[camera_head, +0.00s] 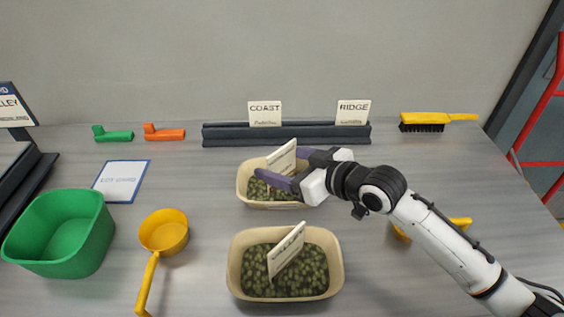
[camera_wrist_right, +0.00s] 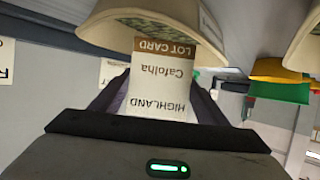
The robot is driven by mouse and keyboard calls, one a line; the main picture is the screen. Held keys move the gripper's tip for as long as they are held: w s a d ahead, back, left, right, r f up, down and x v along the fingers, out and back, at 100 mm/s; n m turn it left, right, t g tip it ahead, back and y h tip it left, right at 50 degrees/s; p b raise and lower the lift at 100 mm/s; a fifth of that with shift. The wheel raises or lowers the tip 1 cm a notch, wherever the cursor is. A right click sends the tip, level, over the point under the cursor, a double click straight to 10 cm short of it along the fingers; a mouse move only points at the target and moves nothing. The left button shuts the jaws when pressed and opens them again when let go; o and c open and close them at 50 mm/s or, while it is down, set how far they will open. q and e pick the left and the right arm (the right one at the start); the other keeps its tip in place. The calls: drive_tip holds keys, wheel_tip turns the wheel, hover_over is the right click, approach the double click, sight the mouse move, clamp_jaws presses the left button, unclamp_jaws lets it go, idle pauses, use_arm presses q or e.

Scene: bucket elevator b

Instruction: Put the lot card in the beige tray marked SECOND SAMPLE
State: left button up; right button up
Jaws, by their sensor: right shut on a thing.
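My right gripper (camera_head: 295,170) is shut on a white lot card (camera_head: 283,156), which stands tilted at the far beige tray (camera_head: 244,187). In the right wrist view the card (camera_wrist_right: 162,80) shows upside down between the fingers (camera_wrist_right: 160,105), reading HIGHLAND, with a brown LOT CARD band at the tray end. I cannot tell whether it touches the green beans there. A near beige tray (camera_head: 235,270) also holds green beans and has a tilted white card (camera_head: 287,251) standing in it. No SECOND SAMPLE marking is readable on either tray. My left gripper is not in view.
A green bin (camera_head: 62,232), a yellow scoop (camera_head: 164,231) and a LOT CARD sheet (camera_head: 121,181) lie left. A yellow brush (camera_head: 424,122) lies back right.

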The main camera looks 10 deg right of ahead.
sight(282, 148)
drive_tip(key=o, duration=1)
wheel_tip(282, 148, up, 6)
drive_tip(key=p, duration=0.5)
drive_tip(key=shift+f, duration=0.2)
drive_tip(key=shift+r, duration=0.65)
